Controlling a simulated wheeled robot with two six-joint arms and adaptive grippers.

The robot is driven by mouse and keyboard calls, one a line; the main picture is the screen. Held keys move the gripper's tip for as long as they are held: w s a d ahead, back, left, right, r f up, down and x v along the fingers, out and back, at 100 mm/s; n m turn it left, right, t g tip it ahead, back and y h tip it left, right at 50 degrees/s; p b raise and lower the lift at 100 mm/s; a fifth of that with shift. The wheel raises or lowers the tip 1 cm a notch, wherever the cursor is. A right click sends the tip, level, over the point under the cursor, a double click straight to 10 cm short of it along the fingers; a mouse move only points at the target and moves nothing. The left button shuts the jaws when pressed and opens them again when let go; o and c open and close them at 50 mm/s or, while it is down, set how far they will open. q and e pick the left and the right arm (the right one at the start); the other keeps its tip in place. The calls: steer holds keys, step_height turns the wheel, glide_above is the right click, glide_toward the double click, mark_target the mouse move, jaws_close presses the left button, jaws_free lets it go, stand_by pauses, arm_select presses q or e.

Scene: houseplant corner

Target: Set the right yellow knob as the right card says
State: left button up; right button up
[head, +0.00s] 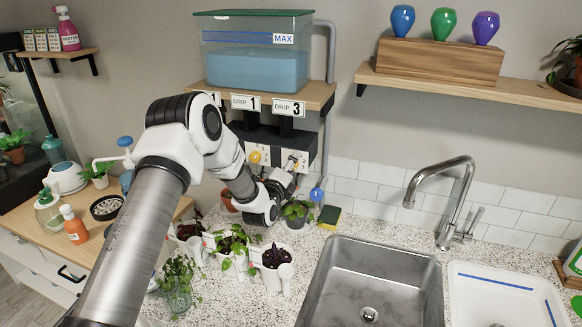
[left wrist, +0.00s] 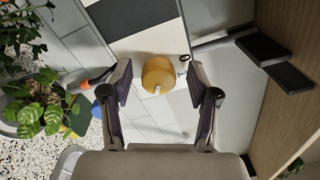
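The right card (head: 288,107) reads DRIP 3 and hangs on the shelf edge below the water tank. Another card (head: 245,102) to its left reads DRIP 1. A left yellow knob (head: 255,157) sits on a pale plate of the dark drip unit (head: 270,135). In the left wrist view, a yellow knob (left wrist: 158,76) with a small white mark lies between the spread fingertips, with a gap on each side. My right gripper is out of view.
Potted plants (head: 236,246) stand on the speckled counter below my arm. A sponge (head: 329,217), a steel sink (head: 375,280) and a tap (head: 445,195) are to the right. A third card, left of DRIP 1, is partly hidden by my arm.

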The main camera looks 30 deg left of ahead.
arm_select(q)
steer(key=shift+s+f, duration=0.1)
steer(key=v, duration=1.1)
steer(key=shift+s, duration=0.4)
steer(key=shift+d, duration=0.1)
